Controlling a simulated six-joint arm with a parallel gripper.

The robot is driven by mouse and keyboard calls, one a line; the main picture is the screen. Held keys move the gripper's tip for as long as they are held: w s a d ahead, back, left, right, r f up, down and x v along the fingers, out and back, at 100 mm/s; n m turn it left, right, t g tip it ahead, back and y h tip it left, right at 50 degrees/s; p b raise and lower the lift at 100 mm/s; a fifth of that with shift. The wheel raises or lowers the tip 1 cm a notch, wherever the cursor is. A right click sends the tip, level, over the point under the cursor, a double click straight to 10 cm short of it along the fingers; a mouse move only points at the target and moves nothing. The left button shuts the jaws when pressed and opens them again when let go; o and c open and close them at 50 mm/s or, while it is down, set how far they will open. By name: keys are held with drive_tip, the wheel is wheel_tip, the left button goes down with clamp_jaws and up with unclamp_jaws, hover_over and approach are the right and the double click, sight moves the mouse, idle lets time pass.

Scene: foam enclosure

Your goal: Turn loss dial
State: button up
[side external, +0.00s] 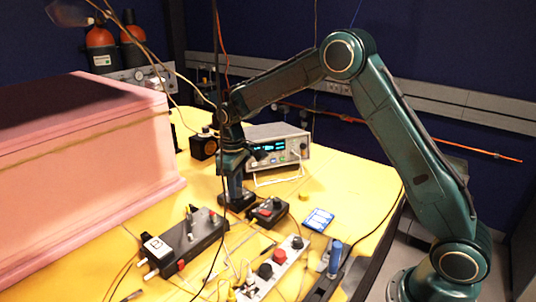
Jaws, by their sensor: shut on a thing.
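My gripper (236,190) points straight down from the arm's end at the middle of the yellow table. Its fingertips meet the top of a small dark box (245,205) and are shut on the loss dial there. The dial is hidden by the fingers, so its angle cannot be told. A second small dark box (267,212) with a red knob stands just right of my gripper, apart from it.
A long black box (190,242) and a white knob strip (270,270) stand in front. A display instrument (277,147) stands behind. A pink foam block (80,160) fills the left. Thin cables cross the view.

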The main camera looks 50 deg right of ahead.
drive_tip(key=m, duration=0.5)
drive_tip(key=shift+m, duration=0.3)
drive_tip(key=m, duration=0.5)
drive_tip(key=shift+d, duration=0.1)
drive_tip(key=o, duration=1)
drive_tip(key=shift+r, duration=0.1)
wheel_tip(320, 180, up, 14)
idle(0.4)
